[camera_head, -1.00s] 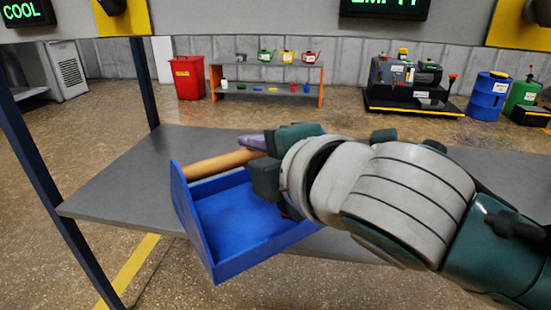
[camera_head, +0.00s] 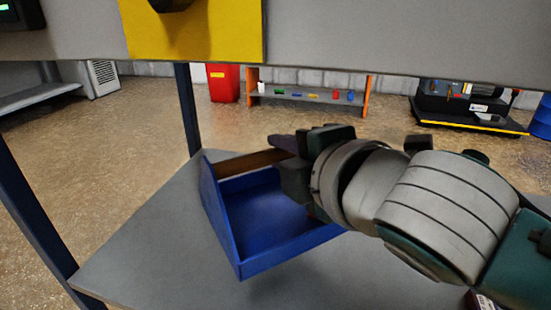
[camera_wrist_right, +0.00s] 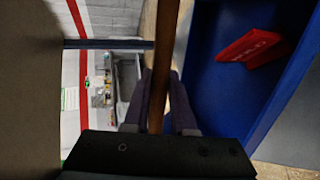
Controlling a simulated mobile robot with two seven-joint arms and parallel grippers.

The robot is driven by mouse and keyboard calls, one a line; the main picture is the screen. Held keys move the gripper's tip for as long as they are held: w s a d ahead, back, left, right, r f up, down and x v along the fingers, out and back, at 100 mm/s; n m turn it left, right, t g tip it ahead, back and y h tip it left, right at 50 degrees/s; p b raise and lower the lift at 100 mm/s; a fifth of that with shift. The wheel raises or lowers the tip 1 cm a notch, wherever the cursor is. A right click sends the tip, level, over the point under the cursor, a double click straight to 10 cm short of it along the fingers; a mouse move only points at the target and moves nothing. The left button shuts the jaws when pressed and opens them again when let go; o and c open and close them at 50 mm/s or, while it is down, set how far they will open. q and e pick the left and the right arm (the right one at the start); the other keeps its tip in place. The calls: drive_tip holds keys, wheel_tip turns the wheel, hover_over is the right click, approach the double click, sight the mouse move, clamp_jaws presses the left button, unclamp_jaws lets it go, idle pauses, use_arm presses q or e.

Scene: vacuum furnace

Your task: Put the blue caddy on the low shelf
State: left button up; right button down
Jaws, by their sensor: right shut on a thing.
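The blue caddy (camera_head: 262,220) is an open tray with a brown handle bar (camera_head: 255,162). My right gripper (camera_head: 292,158) is shut on the handle, and the gripper hides part of the bar and the far right end. In the right wrist view the handle (camera_wrist_right: 163,65) runs between the fingers, with the caddy's blue interior (camera_wrist_right: 225,90) to the right. A red labelled item (camera_wrist_right: 255,47) lies inside. The caddy is over the grey low shelf (camera_head: 150,235); I cannot tell whether its underside touches. My left gripper is not in view.
Dark posts (camera_head: 187,105) stand at the shelf's left side. A grey upper panel with a yellow plate (camera_head: 195,35) spans above. Bare shelf surface lies left and in front of the caddy. Beyond are a red bin (camera_head: 223,82) and an orange-legged rack (camera_head: 310,95).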

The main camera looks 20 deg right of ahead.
sight(283, 213)
drive_tip(key=f+b, duration=0.2)
drive_tip(key=f, duration=0.1)
drive_tip(key=f+b, duration=0.1)
drive_tip(key=f, duration=0.1)
drive_tip(key=shift+s+f, duration=0.15)
drive_tip(key=shift+s, duration=0.1)
wheel_tip(283, 213, down, 4)
drive_tip(key=b, duration=0.3)
drive_tip(key=shift+w+f, duration=0.1)
drive_tip(key=shift+f, duration=0.15)
drive_tip(key=shift+r, duration=0.1)
drive_tip(key=c, duration=1.2)
unclamp_jaws()
drive_tip(key=shift+f, duration=0.2)
drive_tip(key=o, duration=0.5)
drive_tip(key=shift+r, duration=0.1)
drive_tip(key=shift+c, duration=0.2)
